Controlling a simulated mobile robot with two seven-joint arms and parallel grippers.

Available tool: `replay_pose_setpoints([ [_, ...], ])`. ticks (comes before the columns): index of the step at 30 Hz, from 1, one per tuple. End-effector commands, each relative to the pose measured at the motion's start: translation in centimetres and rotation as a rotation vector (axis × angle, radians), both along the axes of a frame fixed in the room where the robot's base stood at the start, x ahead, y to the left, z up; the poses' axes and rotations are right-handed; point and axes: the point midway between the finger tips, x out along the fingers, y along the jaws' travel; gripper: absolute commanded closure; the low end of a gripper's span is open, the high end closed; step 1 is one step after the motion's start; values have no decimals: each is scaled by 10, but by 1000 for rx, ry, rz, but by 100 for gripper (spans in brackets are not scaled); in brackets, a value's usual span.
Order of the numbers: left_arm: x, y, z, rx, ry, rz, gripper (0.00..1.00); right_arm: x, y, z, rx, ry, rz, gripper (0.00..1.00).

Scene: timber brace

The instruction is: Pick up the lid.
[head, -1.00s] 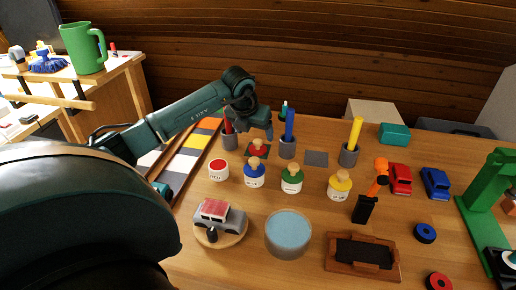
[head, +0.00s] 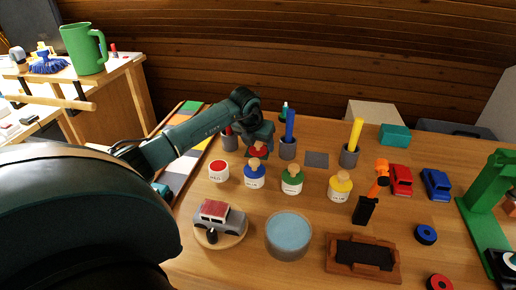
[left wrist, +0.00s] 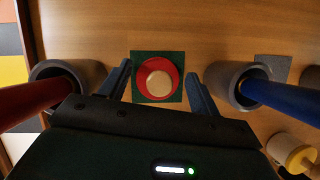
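The red round lid (head: 258,153) with a pale wooden knob lies on a dark green square pad, near the back of the workbench. It also shows in the left wrist view (left wrist: 146,92), with the pad (left wrist: 138,57) around it. My left gripper (left wrist: 159,88) is open and empty, with one finger on each side of the lid in that view. In the head view my left gripper (head: 262,138) is just above and behind the lid, and its fingertips are hard to make out. Contact cannot be seen. My right gripper is not in view.
Grey cups holding a red rod (left wrist: 35,98) and a blue rod (head: 290,124) flank the lid. A white jar with a red top surface (head: 218,171) and blue (head: 254,176), green (head: 292,180) and yellow (head: 340,186) lidded jars stand in front.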

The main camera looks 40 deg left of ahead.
Motion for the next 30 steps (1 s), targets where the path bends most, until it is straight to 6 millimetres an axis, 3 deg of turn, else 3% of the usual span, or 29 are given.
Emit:
replay_pose_setpoints([
  [12, 0, 0, 0, 0, 0, 0, 71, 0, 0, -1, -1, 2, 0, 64],
  [20, 0, 0, 5, 1, -2, 0, 71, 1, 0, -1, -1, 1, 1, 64],
  [30, 1, 1, 66, 2, -6, -1, 71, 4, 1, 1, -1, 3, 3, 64],
])
